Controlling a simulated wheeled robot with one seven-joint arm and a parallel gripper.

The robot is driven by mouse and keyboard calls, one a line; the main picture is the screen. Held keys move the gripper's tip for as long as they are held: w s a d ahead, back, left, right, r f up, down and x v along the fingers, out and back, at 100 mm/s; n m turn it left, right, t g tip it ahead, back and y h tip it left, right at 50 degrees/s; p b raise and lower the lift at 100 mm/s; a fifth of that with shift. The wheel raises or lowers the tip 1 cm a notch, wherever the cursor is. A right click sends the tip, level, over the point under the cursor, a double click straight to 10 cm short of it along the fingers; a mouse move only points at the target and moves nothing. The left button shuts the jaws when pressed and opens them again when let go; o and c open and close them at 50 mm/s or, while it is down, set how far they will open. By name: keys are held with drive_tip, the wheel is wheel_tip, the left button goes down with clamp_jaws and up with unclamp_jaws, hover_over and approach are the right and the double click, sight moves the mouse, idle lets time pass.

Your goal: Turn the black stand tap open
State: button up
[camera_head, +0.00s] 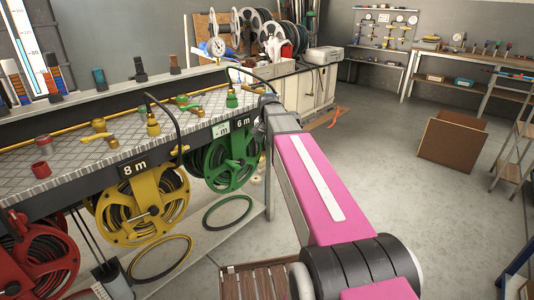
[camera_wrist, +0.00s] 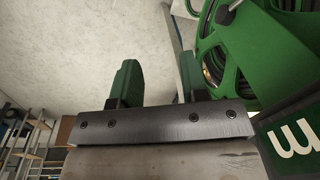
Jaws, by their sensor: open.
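I cannot pick out the black stand tap for certain in either view. In the head view, yellow taps (camera_head: 152,123) and green taps (camera_head: 189,106) stand or lie on the patterned metal bench top (camera_head: 75,160). A small black upright piece (camera_head: 140,69) stands on the ledge behind. My gripper (camera_wrist: 158,60) shows in the wrist view with its two green fingers apart and nothing between them. Pale floor lies beyond the fingers. In the head view my pink arm reaches to the bench's right end, and its wrist hides the fingers.
A green hose reel (camera_head: 232,160) hangs under the bench and fills the upper right of the wrist view (camera_wrist: 250,50). Yellow (camera_head: 143,207) and red (camera_head: 40,258) reels hang further left. A brown box (camera_head: 450,142) stands at the right. Much open floor lies between.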

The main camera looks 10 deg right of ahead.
drive_tip(key=shift+n, duration=0.5)
drive_tip(key=shift+s+f, duration=0.55)
drive_tip(key=shift+f, duration=0.25)
drive_tip(key=shift+s+f, duration=0.6)
drive_tip(key=shift+f, duration=0.25)
drive_tip(key=shift+s+f, duration=0.55)
drive_tip(key=shift+f, duration=0.25)
